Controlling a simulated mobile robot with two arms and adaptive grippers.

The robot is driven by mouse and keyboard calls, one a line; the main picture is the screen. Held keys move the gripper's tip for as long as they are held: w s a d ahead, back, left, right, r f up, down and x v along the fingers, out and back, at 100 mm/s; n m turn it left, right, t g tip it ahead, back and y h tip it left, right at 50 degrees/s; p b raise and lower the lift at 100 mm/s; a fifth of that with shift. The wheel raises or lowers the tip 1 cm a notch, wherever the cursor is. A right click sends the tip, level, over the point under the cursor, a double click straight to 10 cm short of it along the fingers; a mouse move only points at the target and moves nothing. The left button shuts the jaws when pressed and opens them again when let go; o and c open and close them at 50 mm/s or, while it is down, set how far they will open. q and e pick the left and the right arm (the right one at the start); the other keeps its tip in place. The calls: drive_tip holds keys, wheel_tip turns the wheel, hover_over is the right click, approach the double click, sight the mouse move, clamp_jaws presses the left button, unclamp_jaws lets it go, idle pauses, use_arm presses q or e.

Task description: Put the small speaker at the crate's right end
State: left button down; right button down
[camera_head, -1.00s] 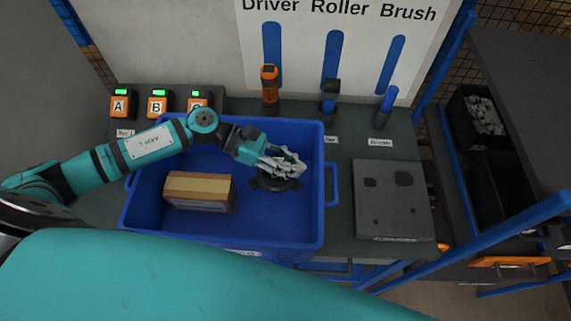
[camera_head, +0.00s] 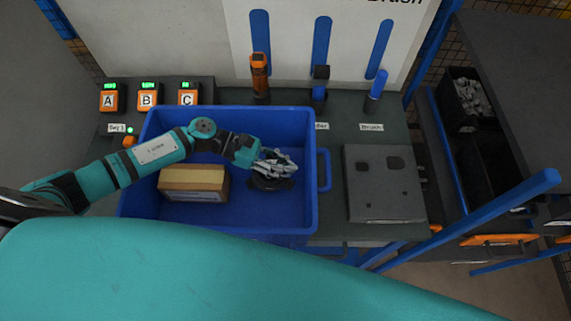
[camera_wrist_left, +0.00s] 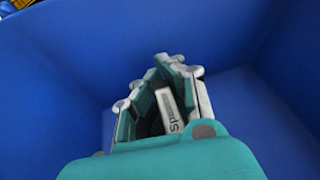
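The blue crate (camera_head: 309,185) stands on the dark bench. My left gripper (camera_head: 277,165) reaches down into its right part. Under the fingers is the small speaker (camera_head: 268,184), a dark round thing near the crate's right end. In the left wrist view my left gripper (camera_wrist_left: 166,92) has its fingers on both sides of the dark speaker, whose white label (camera_wrist_left: 168,110) begins with "Sp". The gripper looks shut on it. The fingers hide much of the speaker, and I cannot tell whether it touches the crate floor. My right gripper is not in view.
A cardboard box (camera_head: 194,183) lies in the crate's left part. Devices A (camera_head: 109,98), B (camera_head: 147,97) and C (camera_head: 187,95) stand behind the crate, with an orange-black tool (camera_head: 260,78) upright at the back. A grey panel (camera_head: 383,184) lies right of the crate.

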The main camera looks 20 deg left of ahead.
use_arm(q)
drive_tip(key=shift+f+b, duration=0.4)
drive_tip(key=shift+b, duration=0.05)
drive_tip(key=c, duration=1.5)
unclamp_jaws()
drive_tip(key=shift+r, duration=0.1)
drive_tip(key=shift+r+p, duration=0.6)
drive_tip(key=shift+p, duration=0.25)
drive_tip(key=shift+a+r, duration=0.1)
drive_tip(key=shift+a, duration=0.1)
drive_tip(key=b+v, duration=0.4)
drive_tip(key=v, duration=0.7)
drive_tip(key=shift+s+a+b, duration=0.15)
drive_tip(key=shift+a+b, duration=0.1)
drive_tip(key=shift+b, duration=0.1)
